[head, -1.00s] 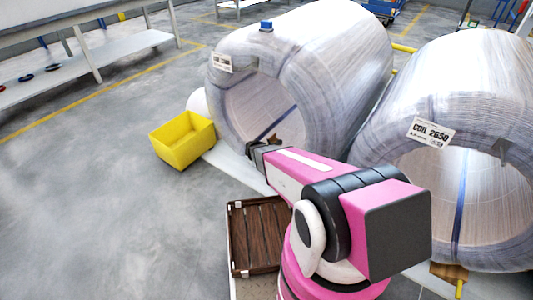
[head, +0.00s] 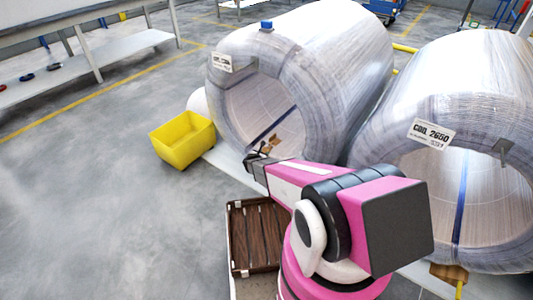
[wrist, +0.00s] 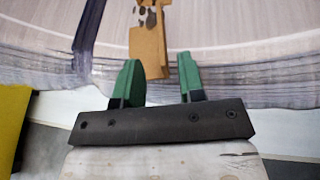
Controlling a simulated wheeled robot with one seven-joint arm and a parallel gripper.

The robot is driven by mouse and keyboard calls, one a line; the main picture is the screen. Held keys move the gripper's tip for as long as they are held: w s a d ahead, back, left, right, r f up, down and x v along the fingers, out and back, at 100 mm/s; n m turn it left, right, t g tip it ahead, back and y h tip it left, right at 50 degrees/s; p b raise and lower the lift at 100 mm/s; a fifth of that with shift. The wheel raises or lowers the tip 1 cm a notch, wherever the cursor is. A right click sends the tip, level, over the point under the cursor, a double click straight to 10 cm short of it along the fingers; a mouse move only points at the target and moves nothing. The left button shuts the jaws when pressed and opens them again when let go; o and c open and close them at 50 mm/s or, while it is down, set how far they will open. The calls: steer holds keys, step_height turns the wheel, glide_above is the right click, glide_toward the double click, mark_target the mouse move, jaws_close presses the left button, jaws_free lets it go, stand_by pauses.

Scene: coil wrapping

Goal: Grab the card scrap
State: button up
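The card scrap (wrist: 149,48) is a tan strip with dark spots at its upper end. In the wrist view it hangs down over the lower rim of the coil's opening, just beyond my fingers. In the head view the card scrap (head: 269,146) is small and partly hidden at the opening of the left wrapped coil (head: 336,55). My gripper (wrist: 158,80) has two green fingers, spread apart, with the scrap's lower end lined up with the gap between them. In the head view my gripper (head: 258,153) is in front of that opening.
A yellow bin (head: 183,141) stands on the floor left of the coil. A brown slatted crate (head: 257,235) is below my arm. The floor at left is clear.

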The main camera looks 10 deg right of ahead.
mark_target(265, 150)
steer(key=x, duration=0.5)
steer(key=shift+c, duration=0.3)
jaws_close()
steer(key=shift+r, duration=0.1)
